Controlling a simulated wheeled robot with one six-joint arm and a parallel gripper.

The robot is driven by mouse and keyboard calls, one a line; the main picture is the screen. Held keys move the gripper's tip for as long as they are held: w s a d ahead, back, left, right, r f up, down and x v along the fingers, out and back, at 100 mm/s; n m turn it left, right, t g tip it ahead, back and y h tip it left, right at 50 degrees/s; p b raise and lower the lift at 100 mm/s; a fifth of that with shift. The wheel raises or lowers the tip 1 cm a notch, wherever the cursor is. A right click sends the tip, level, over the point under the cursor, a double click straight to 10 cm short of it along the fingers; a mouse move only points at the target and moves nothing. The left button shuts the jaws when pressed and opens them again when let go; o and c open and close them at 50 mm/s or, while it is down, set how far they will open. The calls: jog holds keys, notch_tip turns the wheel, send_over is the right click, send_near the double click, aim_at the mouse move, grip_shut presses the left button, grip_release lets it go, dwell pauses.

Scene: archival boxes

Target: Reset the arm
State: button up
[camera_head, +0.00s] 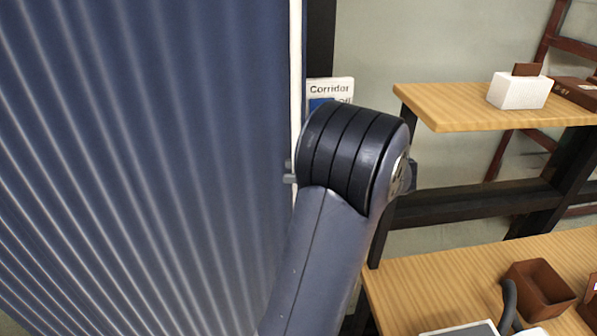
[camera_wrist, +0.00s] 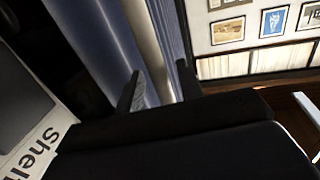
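My arm rises in the middle of the head view, in front of a blue ribbed panel and a wooden shelf unit. The head view does not show my gripper's fingers. In the wrist view my gripper (camera_wrist: 160,88) shows as two dark fingers standing apart, with a gap between them. Nothing is held between the fingers. Behind the gap is a blue surface with a pale vertical edge strip.
The blue ribbed panel (camera_head: 140,150) fills the left, close to my arm. Right of my arm are an upper wooden shelf (camera_head: 450,105) with a white box (camera_head: 520,92) and a lower shelf (camera_head: 430,285) with a brown open box (camera_head: 540,290). A Corridor sign (camera_head: 330,90) hangs behind.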

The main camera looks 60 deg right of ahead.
aim_at(278, 209)
jog(key=shift+f, duration=0.1)
notch_tip(278, 209, down, 10)
jog(key=b, duration=0.3)
jog(key=shift+w+a, duration=0.25)
jog(key=shift+w, duration=0.05)
jog(key=shift+d, duration=0.1)
dwell(0.4)
notch_tip(278, 209, up, 10)
jog(key=p, duration=0.3)
notch_tip(278, 209, down, 10)
jog(key=b, duration=0.3)
jog(key=shift+a+b+x, duration=0.15)
jog(key=shift+a+x, duration=0.05)
jog(key=shift+x, duration=0.75)
jog(key=shift+a+b+x, duration=0.15)
jog(key=shift+a+x, duration=0.05)
jog(key=shift+x, duration=0.75)
